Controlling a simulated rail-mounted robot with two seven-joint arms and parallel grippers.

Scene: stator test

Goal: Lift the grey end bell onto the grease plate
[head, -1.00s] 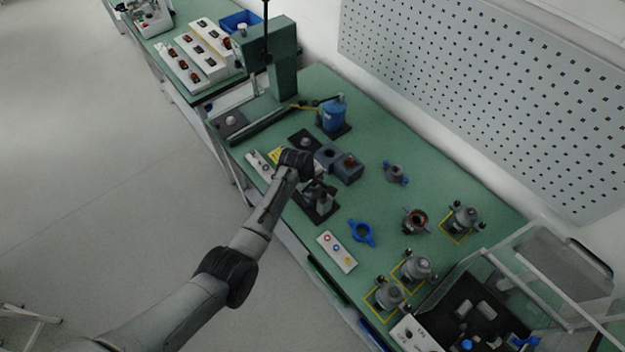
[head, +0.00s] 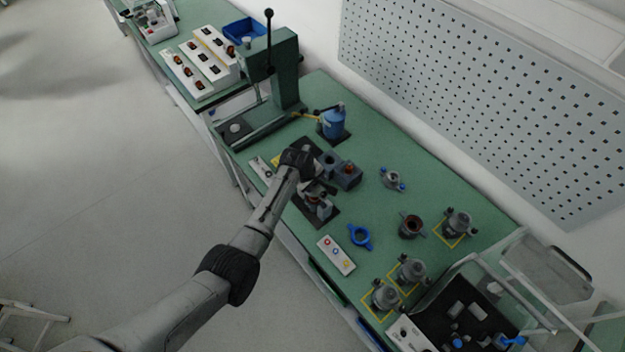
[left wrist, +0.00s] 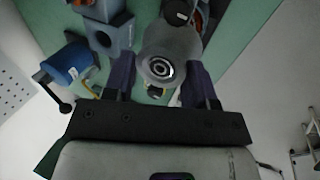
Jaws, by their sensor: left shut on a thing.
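My left gripper (head: 318,187) is over the bench, just beside the grey-blue blocks and above a dark fixture. In the left wrist view its two dark fingers (left wrist: 160,82) are shut on a grey round part with a ringed, bearing-like centre, which looks like the grey end bell (left wrist: 160,48). In the head view my wrist mostly hides the held part. A dark square plate (head: 306,145), possibly the grease plate, lies just behind my wrist and is partly covered by it. My right gripper is not in view.
Grey-blue blocks (head: 347,176) stand close right of the gripper.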

